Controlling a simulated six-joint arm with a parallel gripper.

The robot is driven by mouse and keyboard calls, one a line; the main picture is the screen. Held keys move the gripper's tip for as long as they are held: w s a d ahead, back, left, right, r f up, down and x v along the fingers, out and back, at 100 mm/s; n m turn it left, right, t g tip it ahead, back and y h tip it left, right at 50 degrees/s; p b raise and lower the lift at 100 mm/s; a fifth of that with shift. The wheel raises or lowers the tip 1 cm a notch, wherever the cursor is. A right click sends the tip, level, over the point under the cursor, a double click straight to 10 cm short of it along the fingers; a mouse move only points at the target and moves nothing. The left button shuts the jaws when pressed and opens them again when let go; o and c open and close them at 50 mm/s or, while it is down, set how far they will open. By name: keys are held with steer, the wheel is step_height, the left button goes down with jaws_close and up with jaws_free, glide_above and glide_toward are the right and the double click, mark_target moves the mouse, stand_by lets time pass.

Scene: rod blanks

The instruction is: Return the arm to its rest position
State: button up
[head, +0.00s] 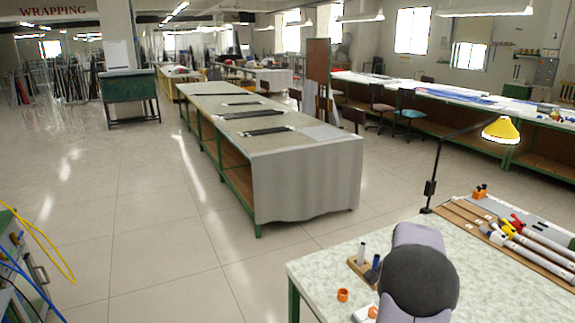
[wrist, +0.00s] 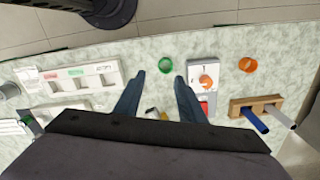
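In the wrist view my gripper (wrist: 158,80) is open, its two blue-grey fingers apart with nothing between them. It hangs over the pale mottled tabletop (wrist: 140,55). A green ring (wrist: 165,65) lies just beyond the fingertips. In the head view my lilac and dark grey arm stands over the front of the same table (head: 325,262) and hides my gripper. A wooden holder (wrist: 243,106) with a blue rod (wrist: 254,121) and a white rod (wrist: 279,116) is right of the fingers; it also shows left of my arm in the head view (head: 356,272).
A white box with an orange dial (wrist: 207,80) stands close to the right finger. An orange ring (wrist: 247,64) lies farther right. White labelled trays (wrist: 75,78) are at left. In the head view, a yellow lamp (head: 501,131) and racked rods (head: 535,245) are on the table's right.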

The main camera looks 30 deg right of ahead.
steer(key=w+a+r+n, duration=0.1)
steer(key=a+n, duration=0.2)
steer(key=a, duration=0.3)
steer(key=w+a+n, duration=0.2)
steer(key=a+n, duration=0.1)
steer(key=a, duration=0.4)
steer(key=s+a+f+n+p, duration=0.1)
steer(key=s+a+n, duration=0.4)
steer(key=a+n, duration=0.45)
steer(key=s+a+n, duration=0.6)
steer(key=a, duration=0.6)
step_height(320, 180, down, 18)
steer(key=b, duration=1.8)
steer(key=shift+w, duration=0.15)
